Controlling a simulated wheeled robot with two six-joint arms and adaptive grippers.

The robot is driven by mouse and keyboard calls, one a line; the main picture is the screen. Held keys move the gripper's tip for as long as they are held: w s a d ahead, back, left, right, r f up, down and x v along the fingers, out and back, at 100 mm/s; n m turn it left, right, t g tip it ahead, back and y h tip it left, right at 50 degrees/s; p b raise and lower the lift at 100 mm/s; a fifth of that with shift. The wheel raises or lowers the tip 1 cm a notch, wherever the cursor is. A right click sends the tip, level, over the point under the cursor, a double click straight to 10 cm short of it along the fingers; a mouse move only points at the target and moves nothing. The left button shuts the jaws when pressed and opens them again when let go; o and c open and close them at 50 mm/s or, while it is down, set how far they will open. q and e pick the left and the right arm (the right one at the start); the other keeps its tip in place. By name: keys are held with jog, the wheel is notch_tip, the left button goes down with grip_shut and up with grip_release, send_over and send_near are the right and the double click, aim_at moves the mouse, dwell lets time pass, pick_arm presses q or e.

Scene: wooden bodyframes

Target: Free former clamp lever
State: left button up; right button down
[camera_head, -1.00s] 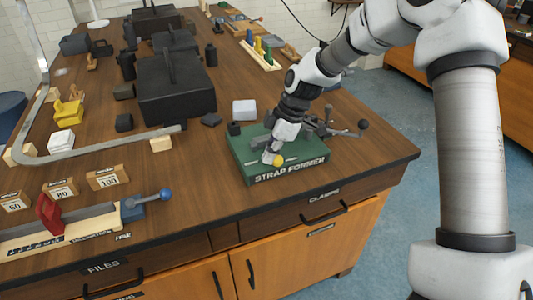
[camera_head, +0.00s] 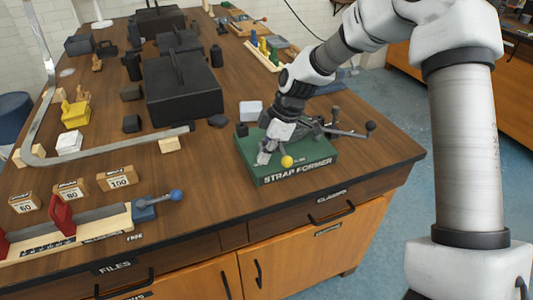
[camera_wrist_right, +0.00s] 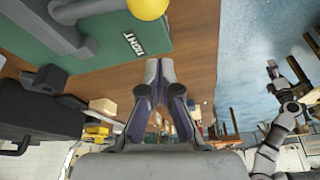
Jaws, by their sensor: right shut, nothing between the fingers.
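The green strap former (camera_head: 315,175) sits at the right front corner of the wooden bench. Its clamp lever ends in a yellow ball knob (camera_head: 287,161) above the front face; the knob also shows at the top of the right wrist view (camera_wrist_right: 147,8). My right gripper (camera_head: 263,157) is shut and empty, just left of the knob with a small gap. In the wrist view its fingertips (camera_wrist_right: 153,66) meet below the knob and the "TIGHT" label (camera_wrist_right: 133,43). My right wrist hides part of the former.
A long arm with a black ball (camera_head: 371,126) sticks out right of the former. A bent metal strap (camera_head: 110,147), a black box (camera_head: 180,92) and grit blocks (camera_head: 116,181) lie to the left. Bare bench lies between the blocks and former.

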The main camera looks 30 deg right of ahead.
jog(key=v, duration=0.9)
jog(key=shift+d+r+b, duration=0.25)
jog(key=shift+b, duration=0.05)
